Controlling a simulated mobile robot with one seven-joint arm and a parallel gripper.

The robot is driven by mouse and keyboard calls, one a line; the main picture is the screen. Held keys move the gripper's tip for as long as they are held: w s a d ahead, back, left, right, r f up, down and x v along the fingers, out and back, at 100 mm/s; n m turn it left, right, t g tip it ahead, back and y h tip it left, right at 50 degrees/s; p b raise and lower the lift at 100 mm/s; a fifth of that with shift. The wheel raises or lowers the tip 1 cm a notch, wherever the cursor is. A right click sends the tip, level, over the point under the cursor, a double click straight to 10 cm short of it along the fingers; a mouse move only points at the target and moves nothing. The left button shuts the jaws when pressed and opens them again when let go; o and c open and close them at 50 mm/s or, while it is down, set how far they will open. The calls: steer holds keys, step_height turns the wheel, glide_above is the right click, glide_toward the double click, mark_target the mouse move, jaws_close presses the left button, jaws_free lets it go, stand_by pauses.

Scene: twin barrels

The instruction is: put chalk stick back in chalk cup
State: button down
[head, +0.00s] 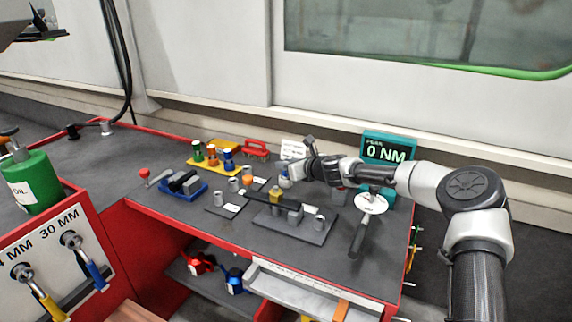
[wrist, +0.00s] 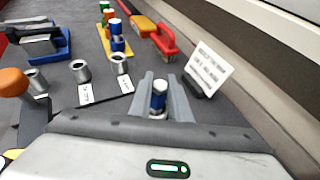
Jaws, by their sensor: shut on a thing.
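In the wrist view my gripper (wrist: 168,84) is shut on a short blue and white cylinder (wrist: 158,97), which looks like the chalk stick. Its lower end is hidden by my gripper body. In the head view my gripper (head: 290,175) is above the back middle of the bench, and the held piece is too small to make out there. Small grey metal cups stand to the left of my gripper: one cup (wrist: 80,70) and another cup (wrist: 117,60) have white labels in front. I cannot read the labels, so I cannot tell which is the chalk cup.
A white sign card (wrist: 207,66) stands close right of my fingers. A teal display (head: 388,148) stands behind my arm.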

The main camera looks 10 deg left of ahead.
steer(key=c, duration=1.6)
jaws_free()
steer(key=p+v, duration=0.3)
steer(key=v, duration=1.4)
steer(key=shift+s+d+r, duration=0.1)
steer(key=shift+s+r, duration=0.05)
